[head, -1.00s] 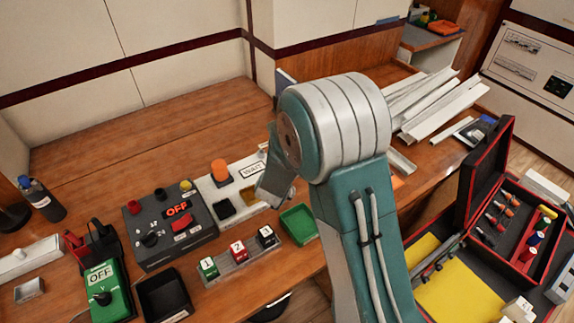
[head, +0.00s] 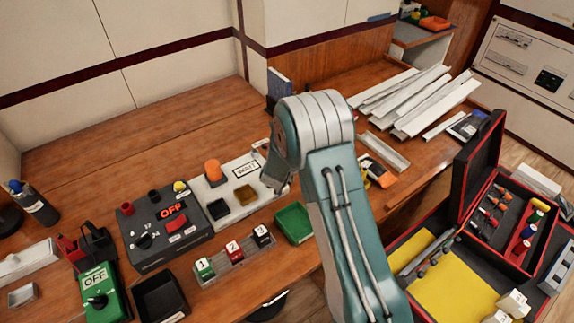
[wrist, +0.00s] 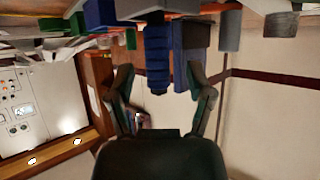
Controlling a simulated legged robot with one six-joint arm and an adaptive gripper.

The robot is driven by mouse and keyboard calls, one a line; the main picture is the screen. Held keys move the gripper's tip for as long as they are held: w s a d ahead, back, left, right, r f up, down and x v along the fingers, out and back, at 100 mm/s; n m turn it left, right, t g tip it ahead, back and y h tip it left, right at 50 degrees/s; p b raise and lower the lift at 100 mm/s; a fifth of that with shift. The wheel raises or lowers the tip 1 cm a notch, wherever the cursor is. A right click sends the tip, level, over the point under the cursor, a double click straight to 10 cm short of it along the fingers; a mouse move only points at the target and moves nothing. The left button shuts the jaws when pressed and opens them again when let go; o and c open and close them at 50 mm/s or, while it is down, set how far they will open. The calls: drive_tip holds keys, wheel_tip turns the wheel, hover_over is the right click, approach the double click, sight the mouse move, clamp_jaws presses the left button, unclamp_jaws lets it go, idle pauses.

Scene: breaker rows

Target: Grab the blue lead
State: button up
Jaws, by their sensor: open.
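No lead can be made out for certain in either view. In the wrist view a blue ribbed upright piece (wrist: 157,58) shows between and beyond the fingers of my gripper (wrist: 160,76); whether it is the blue lead I cannot tell. My gripper is open, and nothing is seen held in it. In the head view my raised arm stands over the bench and its end is mostly hidden behind the arm.
Near my arm are a grey OFF box (head: 158,236), a green tray (head: 294,222) and numbered blocks (head: 233,246). An open red-edged case (head: 458,190) stands right, with pale strips (head: 425,100) behind.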

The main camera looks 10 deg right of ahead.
clamp_jaws()
drive_tip(key=shift+r, duration=0.1)
idle(0.3)
